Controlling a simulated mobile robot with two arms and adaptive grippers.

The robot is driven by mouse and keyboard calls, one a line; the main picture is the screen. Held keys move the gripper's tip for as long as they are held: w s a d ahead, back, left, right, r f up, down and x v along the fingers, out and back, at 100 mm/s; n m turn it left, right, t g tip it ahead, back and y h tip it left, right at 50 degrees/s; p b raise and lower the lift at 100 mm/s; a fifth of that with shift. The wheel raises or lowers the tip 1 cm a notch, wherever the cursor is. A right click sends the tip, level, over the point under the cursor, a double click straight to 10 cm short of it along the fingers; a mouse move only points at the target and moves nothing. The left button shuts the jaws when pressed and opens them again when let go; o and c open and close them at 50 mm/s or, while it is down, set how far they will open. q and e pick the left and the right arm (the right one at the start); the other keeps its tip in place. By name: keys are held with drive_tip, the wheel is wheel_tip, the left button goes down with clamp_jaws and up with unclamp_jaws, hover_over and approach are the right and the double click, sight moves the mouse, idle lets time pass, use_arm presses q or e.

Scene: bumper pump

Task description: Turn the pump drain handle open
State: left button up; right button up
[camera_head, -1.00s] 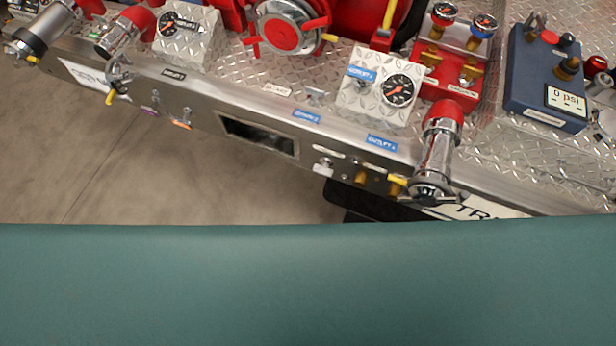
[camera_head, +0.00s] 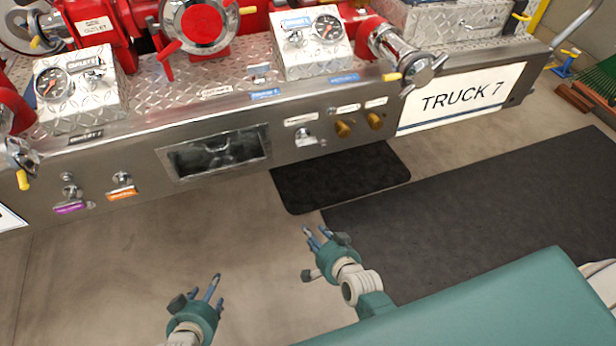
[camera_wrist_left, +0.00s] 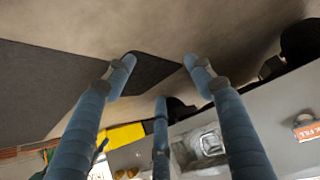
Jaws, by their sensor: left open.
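The pump panel (camera_head: 330,112) is a metal front with several small handles and labels. On its left are two silver pull knobs, one above a purple label (camera_head: 70,208) and one above an orange label (camera_head: 122,194). A silver handle (camera_head: 305,138) sits right of the dark recess. The labels are too small to tell which handle is the pump drain. My left gripper (camera_head: 207,286) is open and empty, below and apart from the panel. In the left wrist view its blue fingers (camera_wrist_left: 160,64) are spread with nothing between them. My right gripper (camera_head: 318,240) looks open and empty below the mat.
Two brass knobs (camera_head: 358,124) and a white TRUCK 7 sign (camera_head: 460,97) are on the panel's right. A chrome outlet (camera_head: 405,60) juts out above them. Dark mats (camera_head: 480,200) lie on the floor. Bare floor (camera_head: 240,235) lies between my grippers and the panel.

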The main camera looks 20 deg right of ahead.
drive_tip(key=w+d+r+m+t+b, duration=0.25)
drive_tip(key=w+r+m+b, duration=0.2)
drive_tip(key=w+b, duration=0.25)
drive_tip(key=m+t+h+b, duration=0.1)
drive_tip(key=m+t+b, duration=0.3)
drive_tip(key=b, duration=0.1)
approach(306, 141)
use_arm(q)
drive_tip(key=w+d+r+t+h+b, duration=0.1)
drive_tip(key=r+t, duration=0.5)
drive_tip(key=r, duration=0.8)
drive_tip(key=w+d+r+t+h+b, duration=0.1)
drive_tip(key=r+t, duration=0.5)
drive_tip(key=r, duration=0.9)
drive_tip(key=shift+w+d+r+h+b, duration=0.35)
drive_tip(key=shift+w+d+h, duration=0.5)
drive_tip(key=shift+w, duration=0.85)
use_arm(e)
drive_tip(key=w+f, duration=0.1)
drive_tip(key=w, duration=0.6)
drive_tip(key=shift+w+f, duration=0.2)
use_arm(q)
drive_tip(key=shift+d, duration=0.1)
use_arm(e)
drive_tip(key=shift+n, duration=0.25)
clamp_jaws()
